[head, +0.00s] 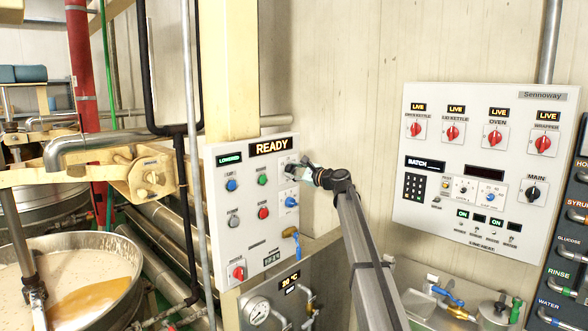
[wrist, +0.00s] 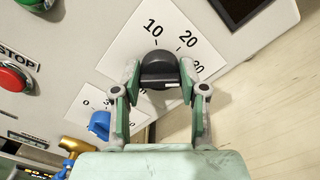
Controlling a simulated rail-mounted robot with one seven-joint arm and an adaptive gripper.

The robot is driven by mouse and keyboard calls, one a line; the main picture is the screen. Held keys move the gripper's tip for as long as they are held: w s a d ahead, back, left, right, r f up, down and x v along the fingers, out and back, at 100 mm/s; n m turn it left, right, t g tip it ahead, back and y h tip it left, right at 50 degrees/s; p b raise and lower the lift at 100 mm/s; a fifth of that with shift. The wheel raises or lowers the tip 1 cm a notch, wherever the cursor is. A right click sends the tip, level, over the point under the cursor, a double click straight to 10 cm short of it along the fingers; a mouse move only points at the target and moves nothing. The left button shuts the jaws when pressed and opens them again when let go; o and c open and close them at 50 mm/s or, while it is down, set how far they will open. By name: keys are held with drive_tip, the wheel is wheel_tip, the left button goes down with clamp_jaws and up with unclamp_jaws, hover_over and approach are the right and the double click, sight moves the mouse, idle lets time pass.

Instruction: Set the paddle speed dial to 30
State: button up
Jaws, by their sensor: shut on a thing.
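The paddle speed dial is a black knob (wrist: 158,66) on a white scale plate in the wrist view. The marks 10 and 20 show above it, and a further number at its right is partly covered by a finger. My gripper (wrist: 159,82) has one finger on each side of the knob and is shut on it. Which mark the knob points to I cannot tell.
A blue knob (wrist: 100,123) on its own scale sits close below left of my gripper; a red STOP button (wrist: 12,78) is farther left. A kettle (head: 75,285) stands at left. A second panel (head: 470,215) with red switches hangs at right, with bare wall between.

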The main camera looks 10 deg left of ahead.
drive_tip(key=shift+r+m, duration=0.1)
drive_tip(key=shift+m, duration=0.5)
drive_tip(key=o, duration=1.1)
drive_tip(key=v, duration=1.2)
